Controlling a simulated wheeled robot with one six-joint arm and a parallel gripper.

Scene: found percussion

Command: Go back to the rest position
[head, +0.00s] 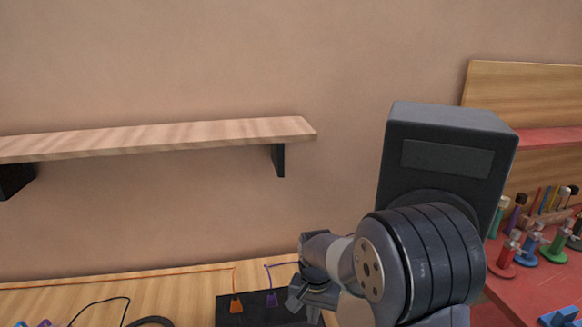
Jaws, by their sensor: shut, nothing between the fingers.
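My gripper (304,306) is low in the middle of the head view, at the end of my arm, which comes up from the bottom right. It is shut and holds nothing. Its fingers point down, in front of or over the right part of a dark flat box (258,311) on the wooden table. I cannot tell whether they touch the box. My arm hides part of the box's right side and the table behind it.
A dark speaker (446,155) stands close behind my arm. A wooden shelf (160,138) is on the wall at left. An orange plug (236,306) and a purple plug (271,298) with cables are at the box. A red table (520,291) at right holds several coloured stands.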

